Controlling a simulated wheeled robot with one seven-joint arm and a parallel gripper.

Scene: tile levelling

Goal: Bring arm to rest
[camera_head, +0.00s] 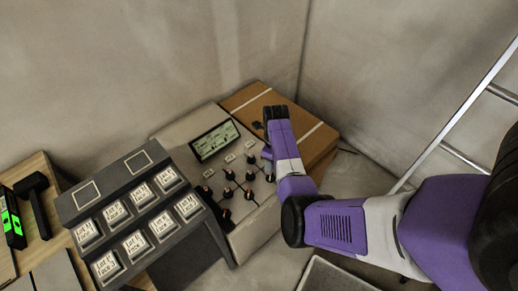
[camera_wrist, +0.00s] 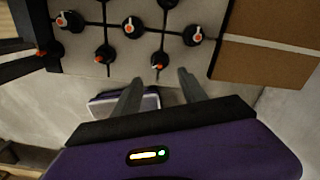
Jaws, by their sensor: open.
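My arm (camera_head: 340,222) reaches in from the right in the head view, its wrist over the right side of a light grey tiled board (camera_head: 178,132). The fingers are not clear there. In the wrist view my gripper (camera_wrist: 158,88) has its two dark fingers apart, with nothing seen between them. The tips lie just past the board's edge, close to the nearest black knobs. The board (camera_wrist: 80,48) carries several black knobs with orange and white tops along dark joint lines. A knob (camera_wrist: 130,28) shows well in the wrist view.
A dark console (camera_head: 125,212) with several labelled buttons stands left of the board. A display (camera_head: 214,141) sits on the board's far part. A brown box (camera_head: 315,140) lies behind. A ladder (camera_head: 455,115) leans at the right. A grey tray (camera_head: 330,275) is on the floor below.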

